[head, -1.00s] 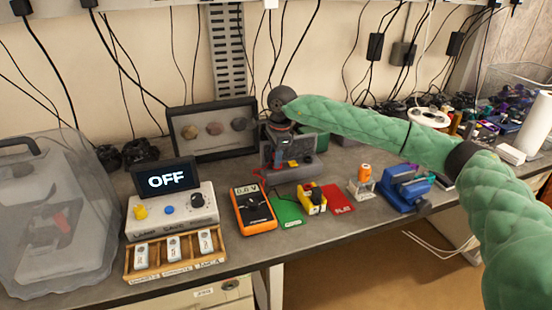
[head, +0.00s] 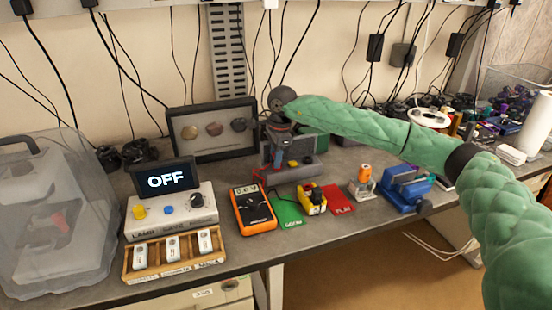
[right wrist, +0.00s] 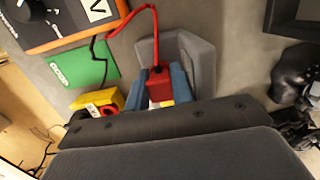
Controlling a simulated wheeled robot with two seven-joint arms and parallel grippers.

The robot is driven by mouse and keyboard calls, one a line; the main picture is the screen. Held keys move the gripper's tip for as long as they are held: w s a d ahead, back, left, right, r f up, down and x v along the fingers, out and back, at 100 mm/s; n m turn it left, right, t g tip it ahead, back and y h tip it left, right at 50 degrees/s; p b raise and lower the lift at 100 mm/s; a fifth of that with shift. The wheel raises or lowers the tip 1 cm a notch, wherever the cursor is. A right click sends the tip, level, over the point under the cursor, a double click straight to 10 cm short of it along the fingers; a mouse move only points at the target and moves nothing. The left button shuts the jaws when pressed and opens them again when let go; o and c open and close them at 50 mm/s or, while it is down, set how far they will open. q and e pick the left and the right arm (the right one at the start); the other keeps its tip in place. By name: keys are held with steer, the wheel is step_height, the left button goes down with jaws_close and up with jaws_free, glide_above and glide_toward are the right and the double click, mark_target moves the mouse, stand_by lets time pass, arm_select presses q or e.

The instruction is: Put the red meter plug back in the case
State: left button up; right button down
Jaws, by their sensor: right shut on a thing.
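The red meter plug (right wrist: 158,84) is between the blue-grey fingers of my right gripper (right wrist: 161,91), which is shut on it. A red lead runs from the plug to the orange multimeter (head: 253,208). In the head view my right gripper (head: 278,150) points down at a grey case-like block (head: 306,167) at the back of the bench and partly hides it. In the right wrist view a grey angled part (right wrist: 203,65) stands close beside the plug. I cannot tell whether the plug touches it. My left gripper is not in view.
A green card (head: 289,212), a yellow block (head: 312,198) and a red card (head: 338,199) lie in front. A framed display (head: 213,132) stands behind left, and a control box with an OFF screen (head: 168,181) is at left. A blue vise (head: 405,187) stands right.

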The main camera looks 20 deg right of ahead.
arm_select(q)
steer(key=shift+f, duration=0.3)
arm_select(e)
steer(key=shift+s+a+f, duration=0.1)
steer(key=shift+s+f, duration=0.1)
steer(key=shift+f, duration=0.4)
steer(key=shift+s+a+f, duration=0.1)
steer(key=shift+s+f, duration=0.05)
steer(key=shift+f, duration=0.45)
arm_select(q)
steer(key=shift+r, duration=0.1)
arm_select(e)
steer(key=shift+w+d+r, duration=0.1)
steer(key=shift+w+r, duration=0.05)
steer(key=shift+r, duration=0.45)
steer(key=shift+w+r, duration=0.15)
steer(key=shift+r, duration=0.45)
steer(key=shift+w+r, duration=0.1)
steer(key=shift+r, duration=0.15)
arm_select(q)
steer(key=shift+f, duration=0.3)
arm_select(e)
steer(key=shift+d+r, duration=0.1)
arm_select(q)
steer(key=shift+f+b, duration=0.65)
steer(key=shift+b, duration=0.15)
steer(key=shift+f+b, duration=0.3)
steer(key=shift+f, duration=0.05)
arm_select(e)
steer(key=shift+f, duration=0.45)
